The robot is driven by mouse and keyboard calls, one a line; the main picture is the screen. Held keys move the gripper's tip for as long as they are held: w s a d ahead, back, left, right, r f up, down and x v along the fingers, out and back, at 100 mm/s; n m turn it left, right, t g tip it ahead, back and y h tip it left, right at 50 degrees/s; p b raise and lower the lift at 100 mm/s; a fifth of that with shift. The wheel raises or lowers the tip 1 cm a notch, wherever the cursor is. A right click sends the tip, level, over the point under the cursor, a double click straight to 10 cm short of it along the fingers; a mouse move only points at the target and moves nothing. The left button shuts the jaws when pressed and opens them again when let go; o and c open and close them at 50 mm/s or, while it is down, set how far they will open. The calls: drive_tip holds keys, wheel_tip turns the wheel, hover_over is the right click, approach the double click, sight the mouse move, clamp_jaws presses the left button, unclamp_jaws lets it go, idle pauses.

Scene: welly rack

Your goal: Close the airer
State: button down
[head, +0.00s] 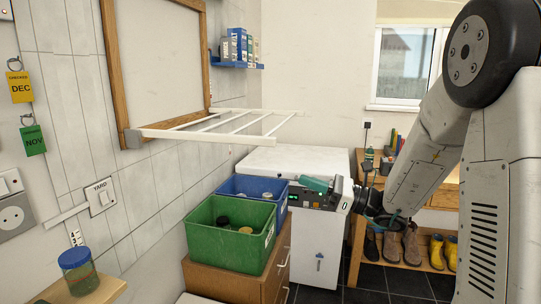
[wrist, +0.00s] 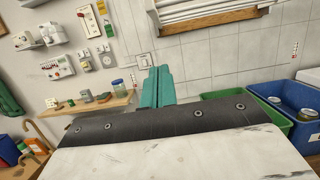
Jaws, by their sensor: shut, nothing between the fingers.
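The airer (head: 225,134) is on the left wall in the head view. Its white barred rack stands out from the wall, roughly level, below a wooden frame (head: 120,80) with a pale panel. In the wrist view the wooden edge of the airer (wrist: 215,17) shows at the top, with white bars above it. My gripper (head: 314,184) is lower than the rack and to its right, beside the blue crate in the picture, apart from the airer. Its teal fingers (wrist: 157,86) are together and empty in the wrist view, pointing towards the wall.
A green crate (head: 211,253) and a blue crate (head: 232,188) with jars stand on a wooden cabinet (head: 225,284) below the airer. A white chest (head: 318,248) stands behind my gripper. A boot bench (head: 433,220) is at right. A small shelf (head: 100,288) holds a jar.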

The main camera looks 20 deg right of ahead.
drive_tip(key=w+a+r, duration=0.5)
drive_tip(key=a+r, duration=0.1)
drive_tip(key=a, duration=0.2)
drive_tip(key=shift+a+r, duration=0.2)
idle(0.3)
